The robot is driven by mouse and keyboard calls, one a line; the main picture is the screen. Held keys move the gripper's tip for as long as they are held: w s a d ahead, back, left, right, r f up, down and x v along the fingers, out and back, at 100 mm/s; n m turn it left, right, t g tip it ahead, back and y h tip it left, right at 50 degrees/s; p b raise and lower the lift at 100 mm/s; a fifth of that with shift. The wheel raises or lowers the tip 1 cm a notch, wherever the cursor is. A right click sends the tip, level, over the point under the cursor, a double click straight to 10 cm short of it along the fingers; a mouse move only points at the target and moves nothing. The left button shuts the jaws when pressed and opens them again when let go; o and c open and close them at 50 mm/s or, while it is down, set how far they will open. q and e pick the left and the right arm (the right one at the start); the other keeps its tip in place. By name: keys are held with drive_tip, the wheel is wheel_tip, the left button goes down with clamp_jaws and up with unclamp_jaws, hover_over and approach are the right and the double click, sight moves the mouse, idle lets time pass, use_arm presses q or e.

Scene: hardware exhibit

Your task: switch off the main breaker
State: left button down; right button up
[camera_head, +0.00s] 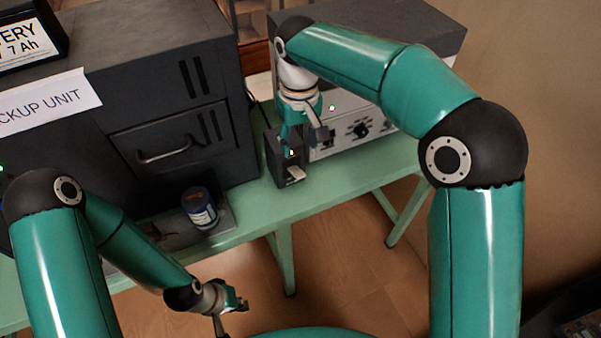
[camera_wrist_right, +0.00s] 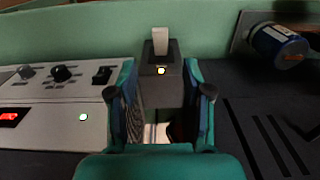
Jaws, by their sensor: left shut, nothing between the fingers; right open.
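A small dark box with a pale lever, which looks like the main breaker (camera_head: 273,160), stands on the green bench between the large dark cabinet and the grey panel unit. Its pale lever (camera_head: 296,174) sticks out from the lower front, below a small lit yellow lamp. My right gripper (camera_head: 303,138) is open and empty, just above the box. In the right wrist view the breaker (camera_wrist_right: 172,90) shows between and beyond the open fingers (camera_wrist_right: 165,105), with the lever (camera_wrist_right: 160,41) farther out. I cannot tell whether a finger touches the box. My left gripper (camera_head: 238,304) is shut and empty, low in front of the bench.
The dark cabinet (camera_head: 165,120) with a handle stands left of the breaker. The grey unit with knobs (camera_head: 370,128) stands right. A blue can (camera_head: 199,208) sits near the front edge of the green bench (camera_head: 250,212). Open floor lies in front.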

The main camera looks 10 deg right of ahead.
sight(300, 173)
wheel_tip(300, 173, down, 12)
drive_tip(key=shift+r+p, duration=0.15)
drive_tip(key=shift+p, duration=0.25)
clamp_jaws()
drive_tip(key=shift+d, duration=0.15)
